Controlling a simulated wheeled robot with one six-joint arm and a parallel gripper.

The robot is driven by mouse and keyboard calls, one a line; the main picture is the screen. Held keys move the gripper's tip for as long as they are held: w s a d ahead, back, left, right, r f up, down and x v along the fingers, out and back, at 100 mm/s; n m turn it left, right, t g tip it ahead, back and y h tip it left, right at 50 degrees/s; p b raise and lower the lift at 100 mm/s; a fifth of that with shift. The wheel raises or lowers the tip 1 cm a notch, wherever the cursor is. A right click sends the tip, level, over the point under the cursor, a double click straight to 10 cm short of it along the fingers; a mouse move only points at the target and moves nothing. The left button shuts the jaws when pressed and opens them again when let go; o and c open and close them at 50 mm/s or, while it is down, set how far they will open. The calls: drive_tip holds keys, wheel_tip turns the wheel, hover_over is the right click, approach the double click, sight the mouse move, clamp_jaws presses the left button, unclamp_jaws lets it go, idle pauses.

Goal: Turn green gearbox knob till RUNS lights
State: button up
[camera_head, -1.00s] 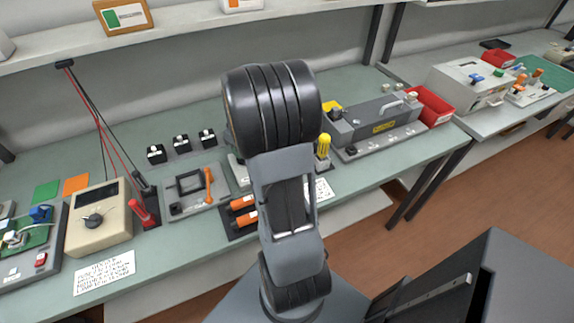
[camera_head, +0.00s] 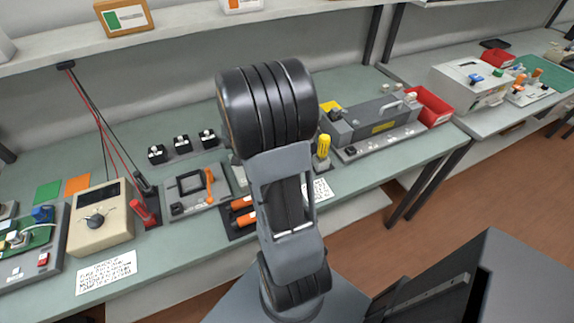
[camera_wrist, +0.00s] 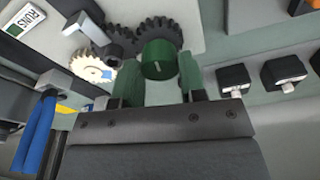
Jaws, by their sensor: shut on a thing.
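Two dark gears (camera_wrist: 156,32) and a cream gear (camera_wrist: 92,66) sit beside the knob on the pale gearbox plate (camera_wrist: 190,20). The RUNS sign (camera_wrist: 25,18) is at the top left, white with a green border; I cannot tell whether it is lit. In the head view my arm hides the gripper and knob.
Several black switch blocks (camera_wrist: 233,78) stand right of the knob in the wrist view. Blue handles (camera_wrist: 36,132) are at the left.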

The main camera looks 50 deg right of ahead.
drive_tip(key=m+b, duration=0.1)
drive_tip(key=m, duration=0.5)
drive_tip(key=shift+f+g, duration=0.1)
drive_tip(key=shift+g, duration=0.3)
drive_tip(key=m, duration=0.3)
drive_tip(key=m+g+b, duration=0.1)
drive_tip(key=m, duration=0.2)
drive_tip(key=shift+w+h, duration=0.1)
drive_tip(key=shift+h, duration=0.2)
drive_tip(key=o, duration=0.8)
drive_tip(key=shift+c, duration=0.2)
